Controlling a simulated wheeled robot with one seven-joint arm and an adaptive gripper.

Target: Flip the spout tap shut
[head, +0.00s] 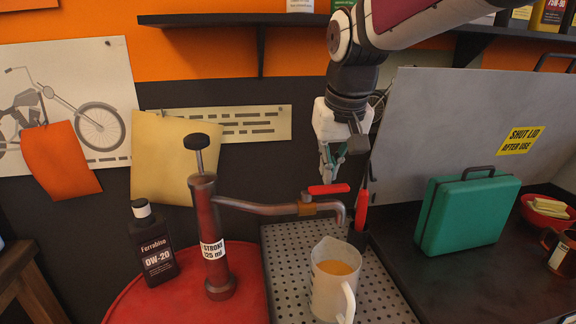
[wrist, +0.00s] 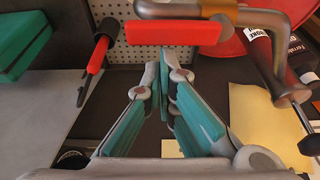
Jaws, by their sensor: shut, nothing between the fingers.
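The spout tap has a red lever (head: 328,189) on a brass body (head: 306,206). The lever points right, roughly along the grey spout pipe (head: 255,207), whose end bends down over a jug (head: 325,292) of amber liquid. My gripper (head: 331,168) is shut and empty, fingers pointing down, just above and behind the lever. In the wrist view, the fingertips (wrist: 164,72) are just short of the red lever (wrist: 172,33), with a small gap showing. Whether they touch it in depth is hard to tell.
A red-handled tool (head: 362,210) stands upright right of the spout. The pump cylinder (head: 210,235) and a dark oil bottle (head: 152,243) stand on a red drum (head: 130,300). A green case (head: 466,217) sits on the right bench before an upright grey lid (head: 440,130).

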